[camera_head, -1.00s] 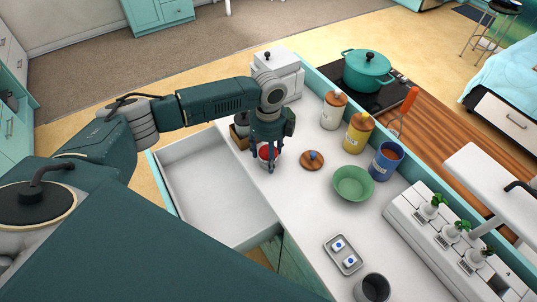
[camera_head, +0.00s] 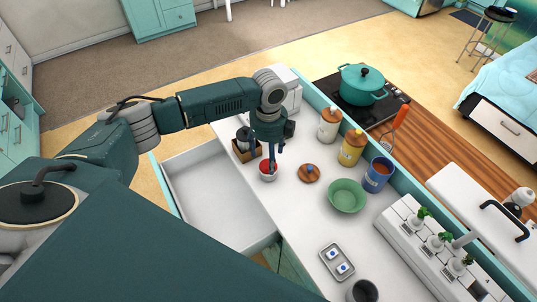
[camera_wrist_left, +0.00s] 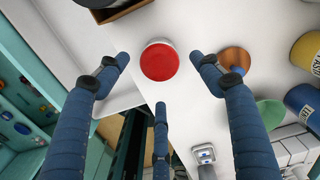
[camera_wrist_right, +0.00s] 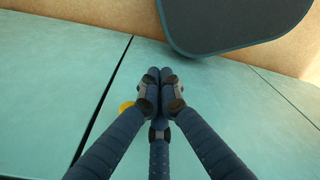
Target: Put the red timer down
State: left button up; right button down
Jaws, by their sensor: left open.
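The red timer (camera_head: 268,171), round with a white side and red top, stands upright on the white counter near the open drawer. It also shows in the left wrist view (camera_wrist_left: 160,62), red face up. My left gripper (camera_head: 267,154) is just above the timer, pointing down. Its fingers are spread, with a gap on both sides of the timer in the left wrist view (camera_wrist_left: 160,59). My right gripper (camera_wrist_right: 160,76) shows only in the right wrist view, fingertips together with nothing between them, in front of teal panels.
A wooden lid with a blue knob (camera_head: 309,173) and a green bowl (camera_head: 347,197) are right of the timer. A brown box (camera_head: 245,151) is behind it. Canisters (camera_head: 330,125) line the back. The white drawer (camera_head: 215,200) stands open at left.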

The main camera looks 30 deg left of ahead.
pick_arm(q)
notch_tip(320, 180, up, 4)
jog(key=shift+r+p, duration=0.1)
jog(key=shift+p, duration=0.7)
jog(key=shift+r, duration=0.25)
pick_arm(e)
notch_tip(320, 180, up, 3)
jog(key=shift+f, duration=0.1)
